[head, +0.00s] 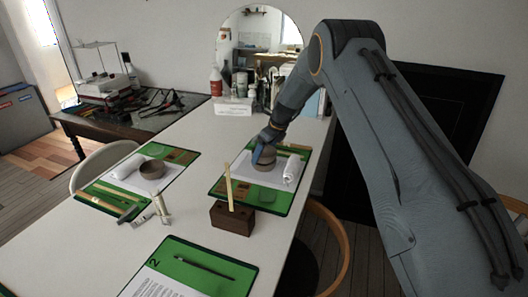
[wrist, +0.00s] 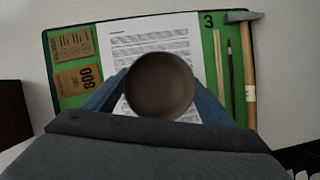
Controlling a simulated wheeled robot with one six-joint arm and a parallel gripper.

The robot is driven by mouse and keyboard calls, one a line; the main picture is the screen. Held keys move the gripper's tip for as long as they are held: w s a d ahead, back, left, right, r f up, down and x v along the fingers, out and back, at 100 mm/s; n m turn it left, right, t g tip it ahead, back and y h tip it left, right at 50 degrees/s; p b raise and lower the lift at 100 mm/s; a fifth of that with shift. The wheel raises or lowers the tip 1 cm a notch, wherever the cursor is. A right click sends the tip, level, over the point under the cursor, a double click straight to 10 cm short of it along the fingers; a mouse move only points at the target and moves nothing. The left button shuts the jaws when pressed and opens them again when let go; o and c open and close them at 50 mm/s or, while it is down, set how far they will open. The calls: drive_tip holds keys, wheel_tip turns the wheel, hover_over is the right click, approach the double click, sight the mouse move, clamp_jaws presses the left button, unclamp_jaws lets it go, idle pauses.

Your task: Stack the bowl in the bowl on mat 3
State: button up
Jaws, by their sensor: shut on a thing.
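My gripper (head: 264,150) is over the mat at the right of the table and shut on a grey-brown bowl (head: 264,161). In the wrist view this bowl (wrist: 160,85) lies between the two blue fingers, its round opening facing the camera. Mat 3 (wrist: 207,55), green with a printed 3, is below it. The held bowl covers part of the white sheet, and I cannot tell whether another bowl is under it. A second brown bowl (head: 152,169) stands on the left mat (head: 103,190), apart from my gripper.
On mat 3 are two brown cards (wrist: 74,62), a wooden stick, a dark thin tool and a hammer (wrist: 249,70). A white roll (head: 292,168) is close beside the held bowl. A dark wooden block (head: 232,218) with upright sticks stands in front. Mat 2 (head: 225,275) is nearer.

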drive_tip(key=o, duration=1.3)
drive_tip(key=shift+c, duration=0.2)
drive_tip(key=shift+b+v, duration=0.8)
drive_tip(key=shift+v, duration=3.05)
drive_tip(key=shift+s, duration=0.1)
